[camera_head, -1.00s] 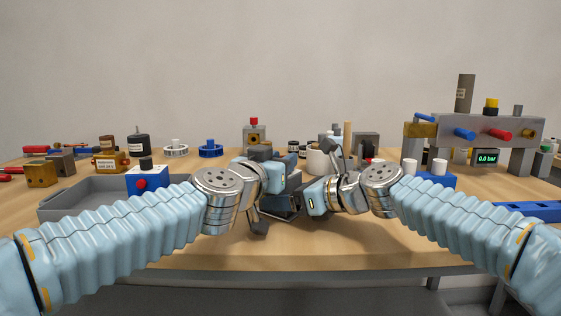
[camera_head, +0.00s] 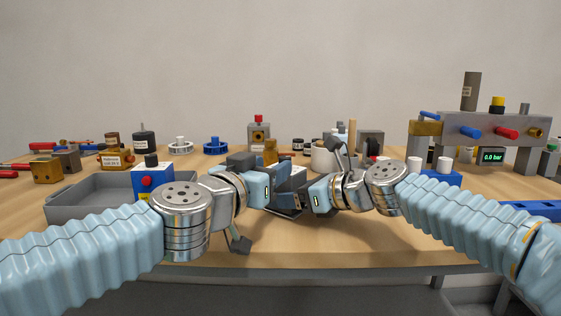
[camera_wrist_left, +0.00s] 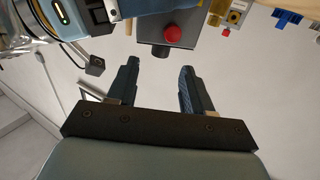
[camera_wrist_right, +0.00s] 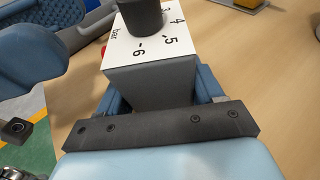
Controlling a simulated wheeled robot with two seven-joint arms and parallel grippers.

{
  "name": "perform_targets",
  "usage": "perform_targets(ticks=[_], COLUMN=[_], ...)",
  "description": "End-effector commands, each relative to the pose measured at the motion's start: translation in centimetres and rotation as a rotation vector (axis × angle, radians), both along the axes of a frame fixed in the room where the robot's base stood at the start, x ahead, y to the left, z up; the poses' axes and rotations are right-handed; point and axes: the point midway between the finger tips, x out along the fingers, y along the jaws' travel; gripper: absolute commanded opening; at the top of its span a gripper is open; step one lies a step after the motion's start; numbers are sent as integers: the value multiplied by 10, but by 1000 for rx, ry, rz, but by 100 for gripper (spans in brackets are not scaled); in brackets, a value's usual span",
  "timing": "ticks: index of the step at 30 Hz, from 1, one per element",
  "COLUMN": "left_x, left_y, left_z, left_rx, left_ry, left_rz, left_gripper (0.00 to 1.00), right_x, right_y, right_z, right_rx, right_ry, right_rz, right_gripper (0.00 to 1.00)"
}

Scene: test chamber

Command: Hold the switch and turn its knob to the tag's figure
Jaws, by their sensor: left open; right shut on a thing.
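The switch is a grey block with a white dial face, shut between the fingers of my right gripper (camera_wrist_right: 155,100). In the right wrist view its dial face (camera_wrist_right: 135,62) shows "bar" and figures including 4, 5 and 6, with a dark knob (camera_wrist_right: 141,16) on top. The knob's setting is not readable. In the left wrist view the switch (camera_wrist_left: 183,22) shows a red button, with the knob (camera_wrist_left: 160,51) towards my left gripper (camera_wrist_left: 156,65). My left gripper is open and empty, its fingers short of the knob. No tag figure is legible.
A grey tray (camera_head: 85,208) and a blue box (camera_head: 153,182) with a red button stand at left. A brass block (camera_head: 116,160) bears a small printed label. A grey manifold (camera_head: 480,128) at right has a display (camera_head: 492,156) reading 0.0 bar. The table's front is clear.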

Motion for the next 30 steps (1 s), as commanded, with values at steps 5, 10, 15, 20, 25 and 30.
perform_targets(ticks=[5, 10, 15, 20, 25, 30], left_x=[-30, -42, -44, -43, -41, -34], left_y=[15, 21, 21, 21, 18, 7], left_z=[0, 0, 0, 0, 3, 11], left_rx=[-1, 0, 1, 1, 2, -2], left_ry=[0, 0, 0, 0, -12, -34], left_rz=[1, 1, 1, 1, 3, -4], left_gripper=[51, 51, 51, 51, 51, 51], right_x=[0, 0, 0, 0, 0, 0], right_y=[0, 0, 0, 0, 0, 0], right_z=[0, 0, 0, 0, 0, 0], right_rx=[-1, -1, 0, 0, 0, 0], right_ry=[1, 1, 0, 0, 0, 0], right_rz=[0, 0, 0, 0, 0, 0], right_gripper=[40, 40, 40, 40, 40, 40])
